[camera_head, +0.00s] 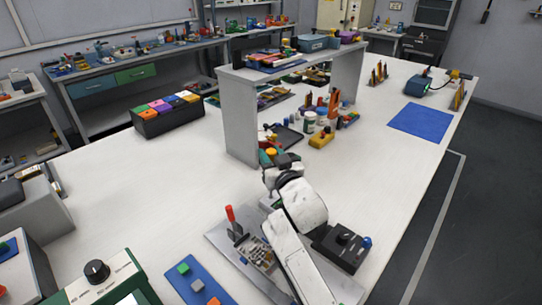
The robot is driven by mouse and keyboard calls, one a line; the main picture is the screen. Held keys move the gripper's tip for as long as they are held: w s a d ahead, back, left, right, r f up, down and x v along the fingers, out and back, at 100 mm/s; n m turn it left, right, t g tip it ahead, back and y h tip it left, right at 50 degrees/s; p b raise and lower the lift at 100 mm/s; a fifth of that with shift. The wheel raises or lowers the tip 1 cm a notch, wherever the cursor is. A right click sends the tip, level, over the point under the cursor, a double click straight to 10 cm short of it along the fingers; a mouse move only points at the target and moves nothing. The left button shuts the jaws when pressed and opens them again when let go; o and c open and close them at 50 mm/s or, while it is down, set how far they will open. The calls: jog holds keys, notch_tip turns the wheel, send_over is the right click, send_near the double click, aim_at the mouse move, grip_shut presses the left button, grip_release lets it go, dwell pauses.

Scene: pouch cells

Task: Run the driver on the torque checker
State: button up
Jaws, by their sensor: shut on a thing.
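My gripper (283,161) is at the far end of my white arm, low over the white bench beside the left leg of the raised shelf. It is shut on what looks like the driver, mostly hidden by the gripper and wrist. An orange-yellow round part and a dark green part show at the gripper's left, but I cannot tell whether they belong to it. I cannot tell for sure which device is the torque checker. A black box (338,249) with a knob and a blue ball stands right of my arm. A teal device (418,86) stands at the far right.
A metal fixture with a red handle (231,214) is left of my arm. A blue mat (421,123) lies empty at right. The bench's left middle is clear.

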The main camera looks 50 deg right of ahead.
jog(key=shift+f, duration=0.2)
jog(key=shift+r+p, duration=2.95)
jog(key=shift+r, duration=0.75)
